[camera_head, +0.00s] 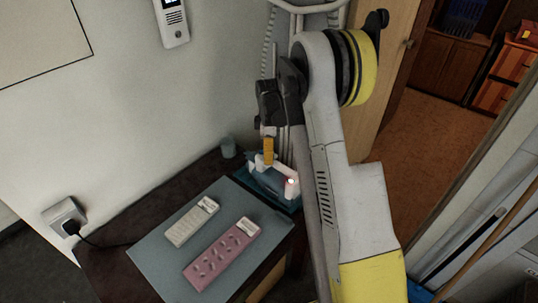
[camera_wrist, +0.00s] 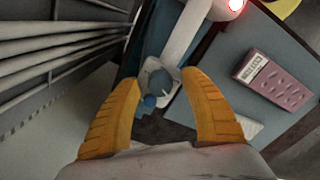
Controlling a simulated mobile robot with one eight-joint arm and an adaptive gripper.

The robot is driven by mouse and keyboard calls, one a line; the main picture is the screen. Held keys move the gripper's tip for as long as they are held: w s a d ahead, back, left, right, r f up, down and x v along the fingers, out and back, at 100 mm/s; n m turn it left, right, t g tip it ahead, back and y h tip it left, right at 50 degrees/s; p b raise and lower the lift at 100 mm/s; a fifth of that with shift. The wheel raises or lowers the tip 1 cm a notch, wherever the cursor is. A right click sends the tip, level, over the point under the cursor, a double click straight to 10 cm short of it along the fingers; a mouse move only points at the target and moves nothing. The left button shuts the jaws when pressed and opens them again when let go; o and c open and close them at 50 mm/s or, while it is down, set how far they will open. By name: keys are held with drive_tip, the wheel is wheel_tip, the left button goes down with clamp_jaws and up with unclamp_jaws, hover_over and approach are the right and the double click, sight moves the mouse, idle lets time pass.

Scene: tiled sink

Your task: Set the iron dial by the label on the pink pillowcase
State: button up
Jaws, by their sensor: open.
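The pink pillowcase (camera_head: 222,256) lies folded flat on a blue-grey mat, with a white label at its upper end. It also shows in the wrist view (camera_wrist: 285,95); its label (camera_wrist: 253,71) bears dark marks too small to read. The white and blue iron (camera_head: 258,184) is at the far end of the table; a red light glows on it. In the wrist view its white handle (camera_wrist: 188,30) leads down to a round grey-blue part with a pale pointer, probably the dial (camera_wrist: 159,82). My gripper (camera_wrist: 160,78) is open, its orange fingers on either side of this part, contact unclear.
A pale folded cloth (camera_head: 188,228) with a label lies beside the pink one on the mat (camera_head: 165,256). A cord runs to a wall socket (camera_head: 66,214). A wire rack (camera_wrist: 65,30) is left in the wrist view.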

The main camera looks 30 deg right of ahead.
clamp_jaws()
drive_tip(key=shift+m, duration=0.3)
drive_tip(key=m, duration=0.3)
drive_tip(key=shift+m, duration=0.3)
drive_tip(key=m, duration=0.3)
drive_tip(key=shift+m, duration=0.3)
drive_tip(key=m, duration=0.3)
drive_tip(key=shift+s+m, duration=0.1)
drive_tip(key=shift+m, duration=0.2)
drive_tip(key=shift+a+m, duration=0.1)
drive_tip(key=shift+m, duration=1.8)
